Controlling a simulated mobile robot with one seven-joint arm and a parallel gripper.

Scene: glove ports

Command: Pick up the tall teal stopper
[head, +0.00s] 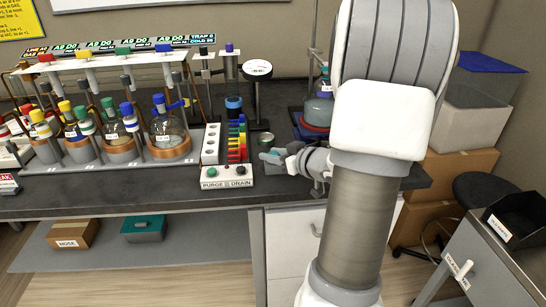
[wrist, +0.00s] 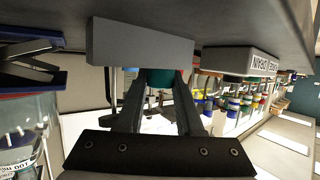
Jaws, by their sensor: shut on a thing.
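The teal stopper (wrist: 161,77) shows between my fingertips in the wrist view, with much of it hidden by the fingers and a grey block. My gripper (wrist: 160,92) is shut on it.
The grey block (wrist: 140,45) is close by my fingertips. The white purge and drain box (head: 226,178) and rack of coloured pieces (head: 237,140) stand left of my gripper. Stoppered flasks (head: 168,132) stand farther left. A red and blue apparatus (head: 315,125) stands behind my arm.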

